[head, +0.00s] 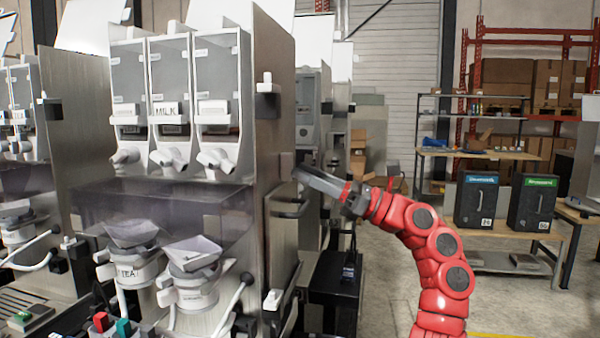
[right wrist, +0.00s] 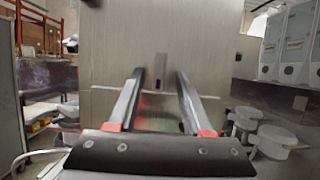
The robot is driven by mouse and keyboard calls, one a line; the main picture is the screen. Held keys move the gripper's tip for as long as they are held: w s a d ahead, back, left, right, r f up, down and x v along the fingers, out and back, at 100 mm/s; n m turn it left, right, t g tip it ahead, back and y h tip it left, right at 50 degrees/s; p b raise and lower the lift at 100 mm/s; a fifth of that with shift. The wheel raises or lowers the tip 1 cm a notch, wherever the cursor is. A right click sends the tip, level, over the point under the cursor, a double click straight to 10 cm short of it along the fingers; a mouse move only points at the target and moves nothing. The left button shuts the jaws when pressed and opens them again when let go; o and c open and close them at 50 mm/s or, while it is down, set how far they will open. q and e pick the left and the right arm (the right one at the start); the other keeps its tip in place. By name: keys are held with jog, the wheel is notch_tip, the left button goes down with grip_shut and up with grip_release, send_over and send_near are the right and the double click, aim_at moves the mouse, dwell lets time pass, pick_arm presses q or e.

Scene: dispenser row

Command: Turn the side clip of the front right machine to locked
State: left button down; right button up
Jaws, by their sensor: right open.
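The front right machine (head: 273,130) is the large steel one with a canister marked MILK. On its right side panel, a black fitting with a white lever (head: 267,87) sits high up. A similar white and black fitting (head: 272,300) sits low down. I cannot tell which is the side clip or how it is set. My right gripper (head: 297,173) is open beside the panel, between the two fittings in height. My left gripper is not in view.
A dark handle-like bracket (head: 288,207) stands out from the panel below my right gripper. Another dispenser machine (head: 75,130) stands at the left. A workbench (head: 490,238) with two black boxes is at the right. Open floor lies between machines and bench.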

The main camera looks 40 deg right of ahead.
jog(key=b+v, duration=0.1)
jog(key=v, duration=1.4)
jog(key=shift+s+f, duration=0.1)
jog(key=shift+s, duration=0.05)
